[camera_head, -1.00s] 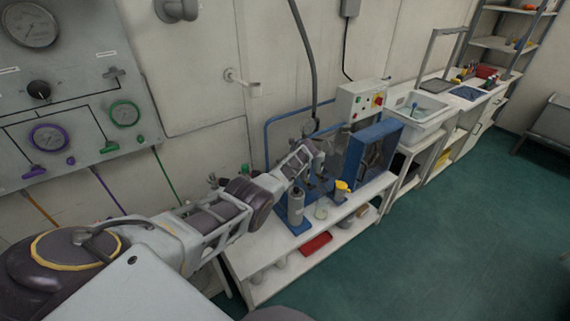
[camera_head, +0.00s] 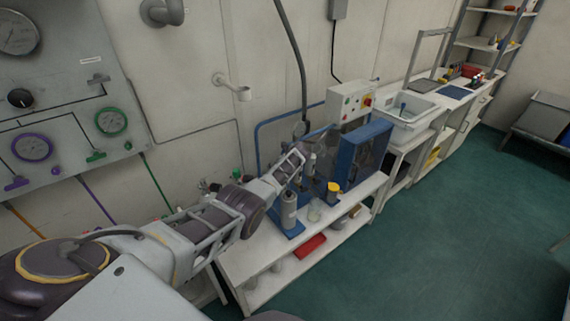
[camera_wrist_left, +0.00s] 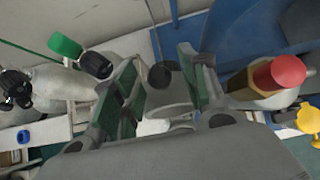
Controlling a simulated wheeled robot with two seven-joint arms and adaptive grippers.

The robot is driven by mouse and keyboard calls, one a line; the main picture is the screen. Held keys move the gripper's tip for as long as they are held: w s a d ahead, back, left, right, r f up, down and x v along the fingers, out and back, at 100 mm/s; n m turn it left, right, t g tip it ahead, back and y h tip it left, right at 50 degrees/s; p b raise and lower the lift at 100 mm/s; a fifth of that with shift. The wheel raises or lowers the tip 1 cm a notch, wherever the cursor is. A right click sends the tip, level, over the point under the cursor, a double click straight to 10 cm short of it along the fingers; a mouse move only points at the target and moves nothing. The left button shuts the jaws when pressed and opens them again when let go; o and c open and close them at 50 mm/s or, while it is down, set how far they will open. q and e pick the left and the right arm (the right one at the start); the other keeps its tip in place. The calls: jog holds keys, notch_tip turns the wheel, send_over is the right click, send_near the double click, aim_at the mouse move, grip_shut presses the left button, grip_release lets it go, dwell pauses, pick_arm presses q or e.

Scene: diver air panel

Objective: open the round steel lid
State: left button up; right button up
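My left arm reaches over the white bench in the head view, and its gripper (camera_head: 291,168) is above the bench near the wall; the fingers are small there. In the left wrist view the two green-padded fingers (camera_wrist_left: 160,85) stand apart. A grey rounded body (camera_wrist_left: 170,100) with a black knob (camera_wrist_left: 162,75) shows between them; contact with the pads is not clear, and nothing appears clamped. I cannot tell whether this is the round steel lid, and no lid is clearly recognisable in the head view. My right gripper is out of view.
A grey bottle (camera_head: 289,210) and a yellow-capped container (camera_head: 333,190) stand on the bench (camera_head: 262,262). A blue upright housing (camera_head: 360,155) is to the right. The wrist view shows a red-topped brass fitting (camera_wrist_left: 272,78) and a green-capped part (camera_wrist_left: 65,46). The floor in front is clear.

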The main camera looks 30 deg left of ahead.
pick_arm(q)
jog(key=v, duration=1.1)
jog(key=shift+s+d+r, duration=0.15)
jog(key=shift+d+r, duration=0.05)
jog(key=shift+d, duration=0.05)
dwell(0.6)
dwell(0.7)
